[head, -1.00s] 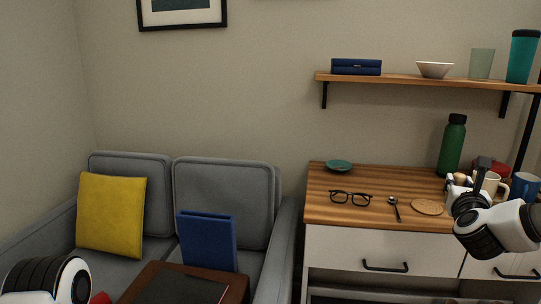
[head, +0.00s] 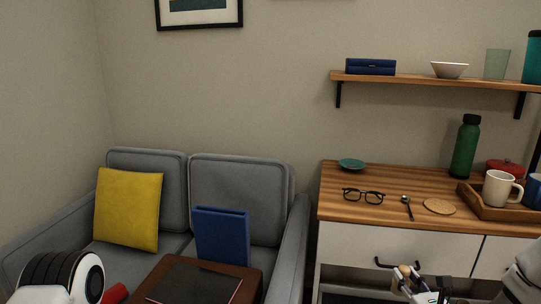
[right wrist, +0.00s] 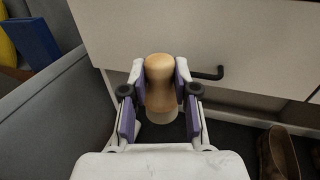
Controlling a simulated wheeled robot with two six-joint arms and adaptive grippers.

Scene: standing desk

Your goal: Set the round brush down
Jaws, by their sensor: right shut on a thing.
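The round brush (right wrist: 159,82) has a smooth, light wooden body with a narrower waist and a paler lower part. In the right wrist view it stands between the purple-padded fingers of my right gripper (right wrist: 160,98), which is shut on it. In the head view the gripper (head: 422,286) is at the bottom, in front of the white drawers and below the desk top; a tan end of the brush (head: 404,272) shows there. The brush's lower end is partly hidden. My left arm shows at the lower left; its gripper is out of view.
The drawer handle (right wrist: 207,73) is close to my right gripper. Brown shoes (right wrist: 281,153) are below.

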